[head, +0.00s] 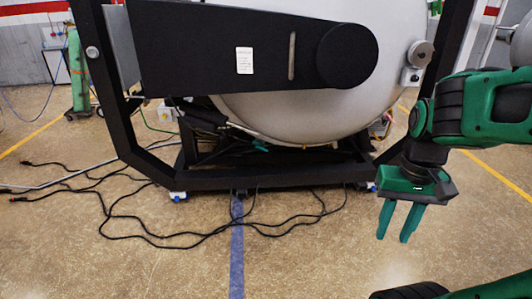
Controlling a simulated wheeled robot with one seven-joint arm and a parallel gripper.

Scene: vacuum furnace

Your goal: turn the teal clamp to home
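My gripper (396,236) hangs at the right of the head view with its two green fingers pointing down. The fingers are apart with nothing between them. It is over bare floor, in front and to the right of the furnace (305,105). I cannot make out a teal clamp on the furnace. A round metal knob or fitting (420,53) sits at the right edge of the furnace's grey door, above my gripper and apart from it. Some small teal-looking parts under the furnace are too dark to tell.
The furnace's black arm (210,48) crosses its front. A black frame (265,178) on casters surrounds it. Black cables (150,235) lie on the floor at front left. A green cylinder (78,75) stands at back left. The floor at front right is clear.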

